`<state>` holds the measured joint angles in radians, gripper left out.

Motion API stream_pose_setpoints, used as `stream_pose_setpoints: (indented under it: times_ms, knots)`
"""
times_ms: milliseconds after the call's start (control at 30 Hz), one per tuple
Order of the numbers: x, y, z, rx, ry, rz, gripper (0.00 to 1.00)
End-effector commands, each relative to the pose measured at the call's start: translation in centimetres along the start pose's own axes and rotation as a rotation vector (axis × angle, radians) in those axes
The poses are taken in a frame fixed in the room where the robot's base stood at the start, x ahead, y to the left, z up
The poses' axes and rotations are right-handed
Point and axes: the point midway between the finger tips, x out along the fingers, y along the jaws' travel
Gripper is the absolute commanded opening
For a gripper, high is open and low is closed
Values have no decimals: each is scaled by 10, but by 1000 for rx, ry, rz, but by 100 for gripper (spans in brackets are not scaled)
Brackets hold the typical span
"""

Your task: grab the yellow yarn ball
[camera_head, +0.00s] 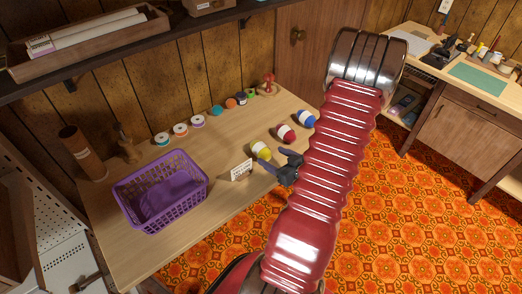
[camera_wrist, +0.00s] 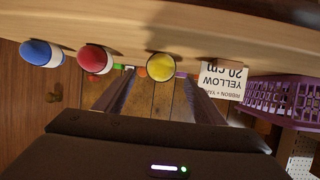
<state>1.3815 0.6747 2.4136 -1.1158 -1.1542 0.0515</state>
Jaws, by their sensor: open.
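The yellow yarn ball (camera_head: 261,151) has a white band and rests on the light wooden table (camera_head: 225,205), near its front edge. In the upside-down wrist view, the yellow yarn ball (camera_wrist: 161,67) appears centred between the fingertips, just ahead of them. My gripper (camera_head: 275,160) is open and empty, low at the table's front side, its fingers pointing at the ball. It also shows in the wrist view (camera_wrist: 158,74). I cannot tell whether the fingertips reach beside the ball.
A red ball (camera_head: 285,133) and a blue ball (camera_head: 307,119) stand in a row beyond the yellow one. A sign (camera_head: 242,170) reading "yellow 20 cm" stands close by it. A purple basket (camera_head: 160,192) is at the left. Several ribbon spools (camera_head: 181,130) line the back.

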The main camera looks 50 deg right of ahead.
Motion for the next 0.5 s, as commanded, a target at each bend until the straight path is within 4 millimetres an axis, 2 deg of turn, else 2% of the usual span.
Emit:
stream_pose_setpoints:
  times_ms: [233,500]
  knots:
    - [29,-1,0,0,0,-2,63]
    - [34,-1,0,0,0,-1,63]
